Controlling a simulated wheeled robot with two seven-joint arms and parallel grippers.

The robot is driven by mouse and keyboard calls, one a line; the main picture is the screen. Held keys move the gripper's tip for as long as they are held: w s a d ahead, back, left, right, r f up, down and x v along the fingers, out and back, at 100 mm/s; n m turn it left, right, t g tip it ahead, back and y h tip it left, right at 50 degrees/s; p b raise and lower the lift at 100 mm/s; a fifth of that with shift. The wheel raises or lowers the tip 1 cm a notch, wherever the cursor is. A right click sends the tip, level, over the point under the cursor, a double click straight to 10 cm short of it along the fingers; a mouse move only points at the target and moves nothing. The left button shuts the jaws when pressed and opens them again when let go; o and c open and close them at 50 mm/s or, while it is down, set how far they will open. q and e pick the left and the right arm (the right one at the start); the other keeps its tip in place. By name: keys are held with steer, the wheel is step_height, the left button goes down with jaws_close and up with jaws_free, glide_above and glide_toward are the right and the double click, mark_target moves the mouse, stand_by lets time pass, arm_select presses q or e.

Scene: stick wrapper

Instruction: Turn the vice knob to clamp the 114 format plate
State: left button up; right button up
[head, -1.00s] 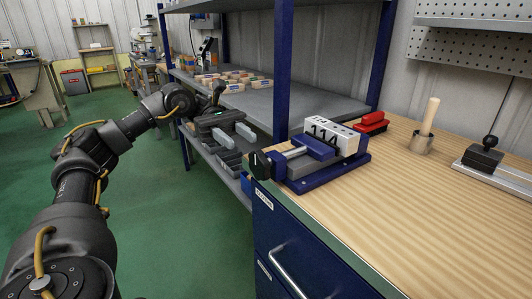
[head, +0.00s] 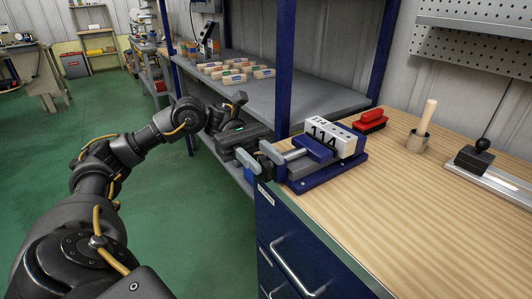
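The blue vice (head: 325,170) sits on the near left corner of the wooden workbench. The white format plate (head: 334,139) marked 114 rests upright between its jaws. The black vice knob (head: 265,168) is at the left end of the screw, facing my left arm, and is partly hidden by the fingers. My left gripper (head: 259,157) comes in from the left, with its two grey fingers apart at the knob, one on each side as seen here. I cannot tell whether either finger touches the knob. My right gripper is not in view.
A red object (head: 371,119) stands behind the vice. A wooden peg in a metal cup (head: 419,141) and a black-knobbed slide tool (head: 477,157) are further right. A blue shelf post (head: 287,70) rises behind the knob. The bench's front right is clear.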

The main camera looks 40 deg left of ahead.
arm_select(q)
steer(key=shift+s+d, duration=0.2)
steer(key=shift+d, duration=0.45)
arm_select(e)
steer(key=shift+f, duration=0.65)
arm_select(q)
jaws_close()
